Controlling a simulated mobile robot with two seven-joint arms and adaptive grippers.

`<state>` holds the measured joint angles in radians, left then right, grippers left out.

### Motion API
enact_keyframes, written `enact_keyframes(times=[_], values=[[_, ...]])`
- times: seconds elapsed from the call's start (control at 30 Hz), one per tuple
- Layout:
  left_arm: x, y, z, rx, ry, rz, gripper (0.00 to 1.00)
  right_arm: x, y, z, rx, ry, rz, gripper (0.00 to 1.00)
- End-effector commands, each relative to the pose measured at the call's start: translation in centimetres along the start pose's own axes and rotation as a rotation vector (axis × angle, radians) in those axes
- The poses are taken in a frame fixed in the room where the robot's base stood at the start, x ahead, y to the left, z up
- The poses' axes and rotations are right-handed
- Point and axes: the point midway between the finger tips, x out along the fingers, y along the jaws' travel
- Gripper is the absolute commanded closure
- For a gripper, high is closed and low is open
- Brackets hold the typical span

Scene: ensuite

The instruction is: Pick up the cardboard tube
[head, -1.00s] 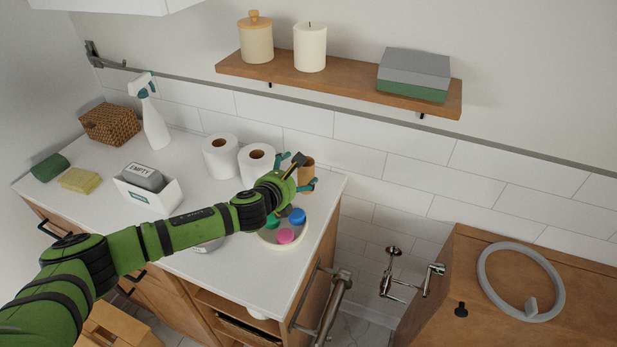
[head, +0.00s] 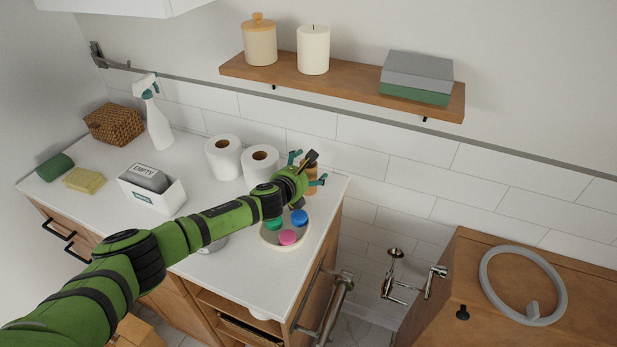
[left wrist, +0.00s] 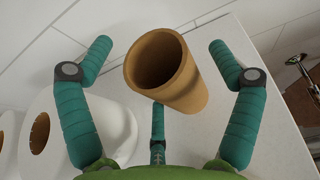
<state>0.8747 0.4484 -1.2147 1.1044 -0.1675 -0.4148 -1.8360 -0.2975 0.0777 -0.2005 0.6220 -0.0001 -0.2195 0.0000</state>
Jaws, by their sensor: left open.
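The cardboard tube (left wrist: 182,92) is a brown hollow cylinder, seen from its open end in the left wrist view. It stands on the white counter near its right back corner. In the head view only part of the tube (head: 310,172) shows behind my left gripper (head: 307,168). My left gripper is open, and in the left wrist view its teal fingers (left wrist: 160,75) spread to the left and right of the tube, with gaps on both sides. A third finger shows below the tube. The tube's lower end is partly hidden. My right gripper is not in view.
Two white paper rolls (head: 260,164) stand left of the tube. A round tray (head: 267,241) with coloured caps lies in front. A shelf (head: 350,87) with candle, jar and boxes is above. The tiled wall is behind, and the counter's right edge is close.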

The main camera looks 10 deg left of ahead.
Motion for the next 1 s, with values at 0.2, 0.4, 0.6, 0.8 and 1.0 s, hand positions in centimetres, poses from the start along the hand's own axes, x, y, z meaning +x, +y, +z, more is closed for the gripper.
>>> enact_keyframes(times=[0.2, 0.4, 0.6, 0.8, 1.0], values=[[0.0, 0.0, 0.0, 0.0, 0.0, 0.0, 0.45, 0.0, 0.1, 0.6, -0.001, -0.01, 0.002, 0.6], [0.0, 0.0, 0.0, 0.0, 0.0, 0.0, 0.51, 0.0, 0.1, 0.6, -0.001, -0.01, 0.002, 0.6], [-0.1, 0.0, 0.1, 0.0, 0.0, 0.0, 0.51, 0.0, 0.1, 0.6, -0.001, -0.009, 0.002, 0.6], [-0.5, 0.1, 1.4, 0.001, -0.004, 0.0, 0.51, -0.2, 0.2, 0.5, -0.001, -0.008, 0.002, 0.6], [-1.7, -0.9, 4.4, 0.001, -0.006, -0.007, 0.51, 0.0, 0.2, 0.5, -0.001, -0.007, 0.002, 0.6]])
